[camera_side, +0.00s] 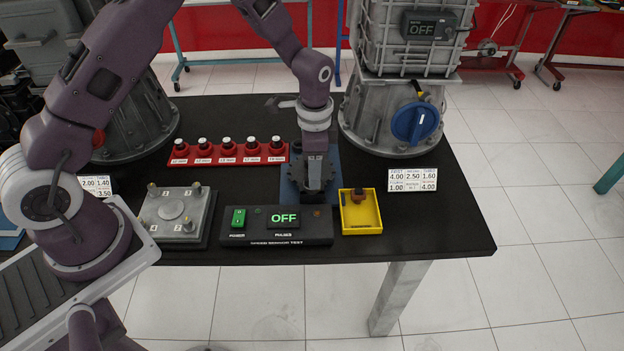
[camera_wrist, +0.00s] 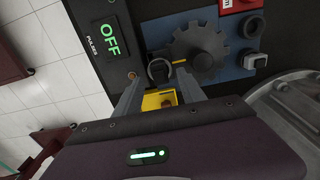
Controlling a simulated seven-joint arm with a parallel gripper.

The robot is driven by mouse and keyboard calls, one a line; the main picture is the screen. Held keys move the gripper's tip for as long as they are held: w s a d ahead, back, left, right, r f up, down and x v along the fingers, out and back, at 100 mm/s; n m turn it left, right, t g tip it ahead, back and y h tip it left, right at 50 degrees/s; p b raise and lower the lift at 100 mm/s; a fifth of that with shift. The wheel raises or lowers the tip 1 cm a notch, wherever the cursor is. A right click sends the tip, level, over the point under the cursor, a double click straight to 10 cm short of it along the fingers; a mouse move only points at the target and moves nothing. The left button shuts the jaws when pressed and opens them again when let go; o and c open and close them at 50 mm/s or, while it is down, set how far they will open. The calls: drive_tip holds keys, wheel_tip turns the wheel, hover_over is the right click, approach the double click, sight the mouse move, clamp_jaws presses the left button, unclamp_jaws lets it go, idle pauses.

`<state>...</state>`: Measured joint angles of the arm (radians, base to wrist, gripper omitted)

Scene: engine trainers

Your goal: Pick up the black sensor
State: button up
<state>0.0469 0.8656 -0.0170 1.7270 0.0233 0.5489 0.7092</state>
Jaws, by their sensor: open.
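In the wrist view a small black sensor (camera_wrist: 158,70) with a rounded, ring-like top sits beside a dark toothed gear (camera_wrist: 200,50) on a blue plate (camera_wrist: 160,30). My gripper (camera_wrist: 157,84) is open, and its two fingers show on either side of the sensor. I cannot tell whether they touch it. In the side view my gripper (camera_side: 315,186) points down over the blue plate (camera_side: 345,160), low above the table.
A yellow tray (camera_side: 373,228) holding a reddish-brown part (camera_side: 358,195) stands to the right. A test box (camera_side: 270,239) reading OFF stands in front. A grey metal fixture (camera_side: 178,235) stands at left.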

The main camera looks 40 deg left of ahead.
drive_tip(key=shift+a+f, duration=0.1)
drive_tip(key=shift+f, duration=0.8)
clamp_jaws()
drive_tip(key=shift+r, duration=0.1)
wheel_tip(320, 180, up, 13)
idle(0.4)
